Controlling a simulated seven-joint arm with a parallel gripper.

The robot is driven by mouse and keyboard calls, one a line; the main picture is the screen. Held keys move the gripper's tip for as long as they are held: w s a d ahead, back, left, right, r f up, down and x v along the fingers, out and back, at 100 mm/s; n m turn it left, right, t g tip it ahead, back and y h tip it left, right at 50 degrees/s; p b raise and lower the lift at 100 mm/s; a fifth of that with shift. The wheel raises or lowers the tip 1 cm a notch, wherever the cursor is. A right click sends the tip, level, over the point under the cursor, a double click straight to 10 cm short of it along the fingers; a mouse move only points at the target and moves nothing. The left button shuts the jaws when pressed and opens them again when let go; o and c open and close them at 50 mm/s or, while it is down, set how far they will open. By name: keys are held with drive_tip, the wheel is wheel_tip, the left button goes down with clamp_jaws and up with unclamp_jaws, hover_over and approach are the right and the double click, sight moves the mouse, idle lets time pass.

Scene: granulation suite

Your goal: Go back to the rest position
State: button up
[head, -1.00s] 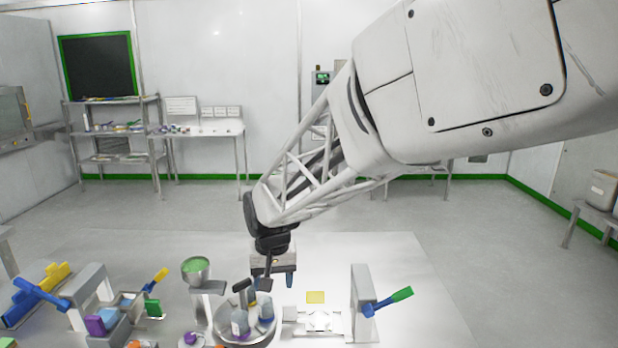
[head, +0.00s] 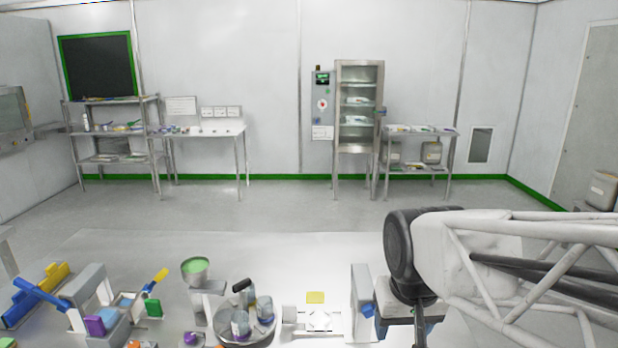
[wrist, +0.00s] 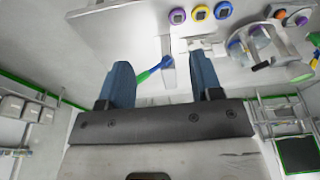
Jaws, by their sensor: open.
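My gripper (head: 408,325) hangs over the right part of the white worktable (head: 310,250) in the head view. In the wrist view its two blue fingers (wrist: 163,80) are wide apart with nothing held between them. A grey upright block (head: 360,285) with a blue-and-green lever stands just left of the gripper in the head view. The lever's blue part (head: 368,310) shows, and its green end is hidden behind my gripper. In the wrist view the lever (wrist: 153,70) appears in the gap between the fingers, beyond them; contact is not seen.
A round grey tray (head: 258,335) with several containers, a green-topped cup (head: 195,268) and a yellow square (head: 315,297) are left of the block. Coloured lever fixtures (head: 88,300) crowd the left. The back of the table is clear. A glass cabinet (head: 358,110) stands far behind.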

drive_tip(key=s+d, duration=0.4)
drive_tip(key=s, duration=0.3)
drive_tip(key=shift+f+m, duration=0.3)
drive_tip(key=shift+f, duration=0.15)
